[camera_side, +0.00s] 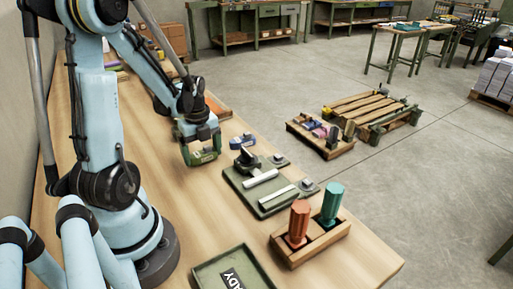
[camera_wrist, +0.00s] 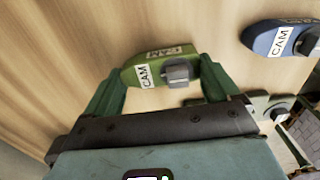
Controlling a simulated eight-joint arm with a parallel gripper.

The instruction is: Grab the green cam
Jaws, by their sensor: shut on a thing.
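The green cam (camera_wrist: 160,62) carries white CAM labels and a grey knob in the wrist view. It sits between the two green fingers of my gripper (camera_wrist: 160,88), which are shut on it. In the side view my gripper (camera_side: 203,157) is low over the wooden table with the green cam (camera_side: 205,155) between its fingers. I cannot tell whether the cam touches the table. A blue cam (camera_wrist: 282,38) lies on the table to the right in the wrist view, apart from my gripper. The blue cam also shows in the side view (camera_side: 243,142).
A green fixture plate (camera_side: 238,187) with bars and a dark clamp lies right of my gripper. A wooden holder (camera_side: 312,250) with an orange and a green handle stands nearer the front edge. A green READY tray (camera_side: 208,277) is at the front. Bare table (camera_side: 190,215) lies between.

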